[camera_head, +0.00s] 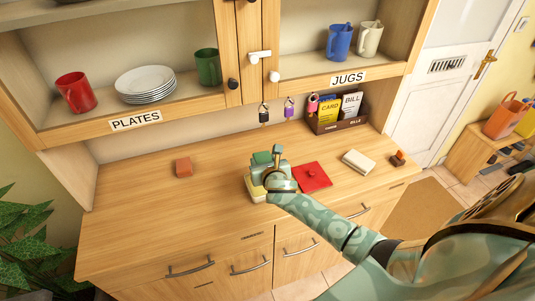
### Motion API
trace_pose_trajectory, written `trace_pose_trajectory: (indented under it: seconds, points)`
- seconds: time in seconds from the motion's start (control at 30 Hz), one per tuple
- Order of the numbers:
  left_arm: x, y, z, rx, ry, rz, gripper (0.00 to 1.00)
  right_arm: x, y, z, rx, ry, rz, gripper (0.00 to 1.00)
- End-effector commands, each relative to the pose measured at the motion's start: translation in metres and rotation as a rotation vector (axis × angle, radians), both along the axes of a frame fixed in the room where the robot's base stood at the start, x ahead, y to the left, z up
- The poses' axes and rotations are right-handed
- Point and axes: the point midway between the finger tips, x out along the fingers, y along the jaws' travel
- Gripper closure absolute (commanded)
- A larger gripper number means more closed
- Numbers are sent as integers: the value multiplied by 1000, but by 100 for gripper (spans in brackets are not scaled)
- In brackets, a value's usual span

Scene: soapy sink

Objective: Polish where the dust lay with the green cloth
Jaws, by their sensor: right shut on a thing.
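My right gripper (270,174) is over the middle of the wooden counter, its arm coming in from the lower right. It is shut on what looks like the green cloth (262,157), a small green piece showing just behind the fingers. The hand hides much of it, so I cannot tell whether the cloth touches the counter. A pale yellow piece (254,190) shows below and left of the hand, partly covered. No dust can be made out on the counter (135,210). My left gripper is not in view.
A red cloth (313,178) with a knob lies just right of the hand. A cream block (358,161) and a small brush (397,159) lie farther right, a reddish block (184,168) left. A card-and-bill box (337,120) stands at the back.

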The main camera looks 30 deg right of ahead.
Motion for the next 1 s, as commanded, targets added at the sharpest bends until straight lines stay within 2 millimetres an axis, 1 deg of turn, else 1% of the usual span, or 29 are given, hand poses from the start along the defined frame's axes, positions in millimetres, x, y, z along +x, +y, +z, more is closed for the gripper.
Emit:
trace_pose_trajectory:
  seconds: [0.07,0.27,0.7,0.83,1.0]
  points:
    - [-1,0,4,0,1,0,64,-1,-2,-7,0,1,2,69]
    - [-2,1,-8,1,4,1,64,-1,-3,-22,1,0,4,69]
    - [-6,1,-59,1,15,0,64,-2,-3,-69,1,2,4,69]
    - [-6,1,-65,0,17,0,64,-2,-2,-73,2,2,5,69]
    - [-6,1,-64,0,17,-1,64,-1,-3,-71,1,0,5,69]
